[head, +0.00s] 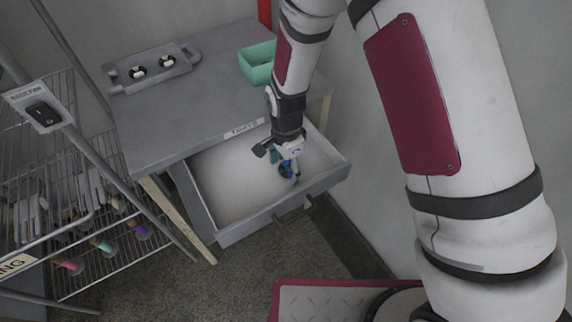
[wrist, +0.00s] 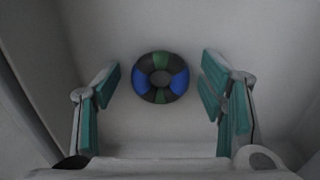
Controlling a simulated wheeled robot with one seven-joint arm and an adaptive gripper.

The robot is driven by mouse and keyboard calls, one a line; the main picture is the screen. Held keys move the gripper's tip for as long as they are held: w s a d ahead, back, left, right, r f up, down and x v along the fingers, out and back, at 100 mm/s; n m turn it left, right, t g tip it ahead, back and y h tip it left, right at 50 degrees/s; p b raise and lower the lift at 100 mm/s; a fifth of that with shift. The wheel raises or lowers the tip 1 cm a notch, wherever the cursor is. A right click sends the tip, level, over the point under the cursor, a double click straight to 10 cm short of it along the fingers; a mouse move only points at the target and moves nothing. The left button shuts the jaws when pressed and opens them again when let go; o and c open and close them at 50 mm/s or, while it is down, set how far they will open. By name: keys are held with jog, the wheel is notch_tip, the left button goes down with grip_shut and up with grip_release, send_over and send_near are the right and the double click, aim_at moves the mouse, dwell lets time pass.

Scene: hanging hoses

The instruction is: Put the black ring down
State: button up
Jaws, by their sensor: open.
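A ring with black, blue and green segments (wrist: 160,78) lies on the drawer floor, in the middle of the wrist view. It also shows in the head view (head: 286,170), partly hidden by my gripper (head: 287,164). In the wrist view my gripper (wrist: 160,84) is open, with a teal-padded finger on each side of the ring and a gap on both sides. It holds nothing. The open drawer (head: 232,228) is under a grey table labelled "TRAYS". No plain black ring is clearly seen.
A grey tray (head: 112,75) with two round black-and-white pieces and a green open box (head: 257,65) stand on the table (head: 190,105). A wire rack (head: 100,262) with coloured-ended items is on the left. The drawer's left part is empty.

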notch_tip(320, 180, up, 12)
jog(key=shift+r+p, duration=0.2)
jog(key=shift+p, duration=0.1)
jog(key=s+d+r+n+t, duration=0.1)
jog(key=s+d+r+n, duration=0.15)
jog(key=d+r, duration=0.45)
jog(key=s+d+r+n+t, duration=0.1)
jog(key=s+d+r+n, duration=0.2)
jog(key=r, duration=0.6)
jog(key=s+d+r+n+t, duration=0.1)
jog(key=s+d+r+n, duration=0.1)
jog(key=s+d, duration=0.3)
jog(key=s+d+r+n+t, duration=0.1)
jog(key=s+d+r+n, duration=0.2)
jog(key=s, duration=0.8)
jog(key=d+r, duration=0.2)
jog(key=d, duration=0.1)
jog(key=shift+s+n, duration=0.15)
jog(key=shift+n, duration=0.2)
